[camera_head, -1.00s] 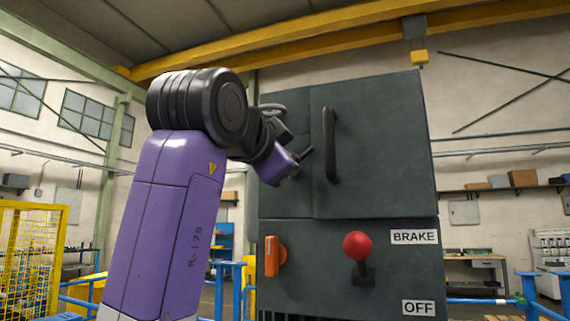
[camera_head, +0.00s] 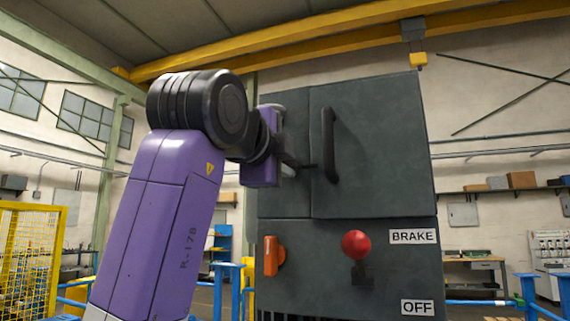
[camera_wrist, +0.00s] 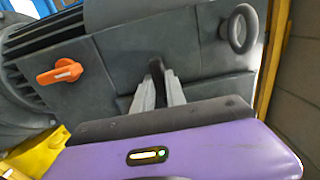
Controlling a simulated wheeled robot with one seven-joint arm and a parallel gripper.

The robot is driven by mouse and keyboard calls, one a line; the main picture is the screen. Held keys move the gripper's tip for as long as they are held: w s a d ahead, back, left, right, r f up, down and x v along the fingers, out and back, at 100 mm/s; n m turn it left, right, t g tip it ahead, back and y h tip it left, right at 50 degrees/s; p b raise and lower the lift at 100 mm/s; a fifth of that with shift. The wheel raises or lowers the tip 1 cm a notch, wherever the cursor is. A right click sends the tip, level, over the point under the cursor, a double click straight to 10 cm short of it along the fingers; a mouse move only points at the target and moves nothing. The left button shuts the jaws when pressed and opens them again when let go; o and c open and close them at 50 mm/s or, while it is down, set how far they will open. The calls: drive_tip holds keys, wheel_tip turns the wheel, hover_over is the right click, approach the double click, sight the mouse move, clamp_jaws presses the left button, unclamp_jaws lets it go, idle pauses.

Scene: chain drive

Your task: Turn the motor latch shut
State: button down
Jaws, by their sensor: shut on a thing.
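My gripper (camera_head: 298,166) is at the left part of the grey machine's upper half, just left of the door handle. In the wrist view its two grey fingers (camera_wrist: 158,92) are closed on a small black lever, which I take to be the motor latch (camera_wrist: 156,67). Only the top of the latch shows between the fingers; its pivot is hidden. In the head view a short dark bar, about level, shows beside the fingers, but I cannot tell whether it is latch or finger.
A black door handle (camera_head: 329,145) stands out close to the right. An orange rotary switch (camera_head: 272,256) and a red-knobbed brake lever (camera_head: 356,245) are lower on the machine. A grey lifting ring (camera_wrist: 241,28) lies right of the fingers in the wrist view.

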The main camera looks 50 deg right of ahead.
drive_tip(key=shift+f, duration=0.1)
idle(0.3)
drive_tip(key=c, duration=1.4)
unclamp_jaws()
drive_tip(key=shift+o, duration=0.2)
drive_tip(key=b+v, duration=0.2)
drive_tip(key=v, duration=0.6)
